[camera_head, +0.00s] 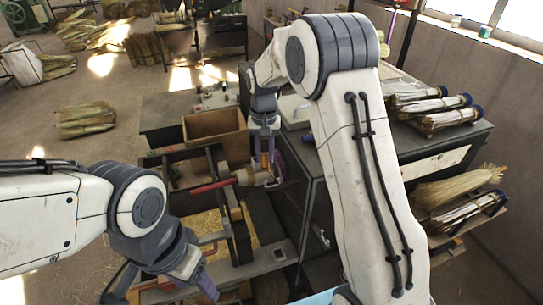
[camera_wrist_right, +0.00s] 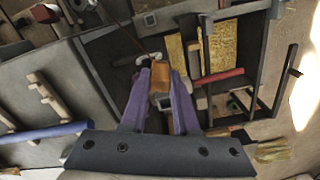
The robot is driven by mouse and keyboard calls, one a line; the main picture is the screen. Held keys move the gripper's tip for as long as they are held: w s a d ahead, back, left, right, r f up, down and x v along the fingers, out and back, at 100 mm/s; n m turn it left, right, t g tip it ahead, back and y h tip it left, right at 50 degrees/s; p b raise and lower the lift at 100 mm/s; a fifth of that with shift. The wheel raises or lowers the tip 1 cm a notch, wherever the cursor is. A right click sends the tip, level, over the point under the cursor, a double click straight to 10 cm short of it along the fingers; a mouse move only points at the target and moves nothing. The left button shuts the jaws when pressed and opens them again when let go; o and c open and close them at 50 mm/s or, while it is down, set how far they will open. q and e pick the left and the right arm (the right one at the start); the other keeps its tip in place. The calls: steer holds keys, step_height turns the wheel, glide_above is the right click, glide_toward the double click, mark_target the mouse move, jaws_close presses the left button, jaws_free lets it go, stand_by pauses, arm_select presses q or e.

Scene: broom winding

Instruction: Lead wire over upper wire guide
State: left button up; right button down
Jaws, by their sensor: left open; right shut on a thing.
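My right gripper (camera_head: 265,165) reaches down over the far side of the winding bench and is shut at its tips. It also shows in the wrist view as two purple fingers (camera_wrist_right: 162,78). A small wooden piece (camera_head: 243,177) is beside this gripper at the end of the red bar (camera_head: 212,186). I cannot make out the upper wire guide for certain. My left gripper (camera_head: 163,287) is open and empty at the lower left.
A dark metal cabinet (camera_head: 306,200) stands just right of the bench. An open wooden box (camera_head: 205,126) is behind the bench. Bundled brooms (camera_head: 430,103) lie on the right worktop. Yellow straw-coloured material (camera_head: 205,222) lies within the bench frame. Open floor is at the left.

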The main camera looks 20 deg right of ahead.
steer(key=w+a+p, duration=0.1)
steer(key=w+p, duration=0.2)
steer(key=w, duration=0.3)
step_height(320, 180, down, 7)
steer(key=b, duration=0.4)
steer(key=shift+b, duration=0.3)
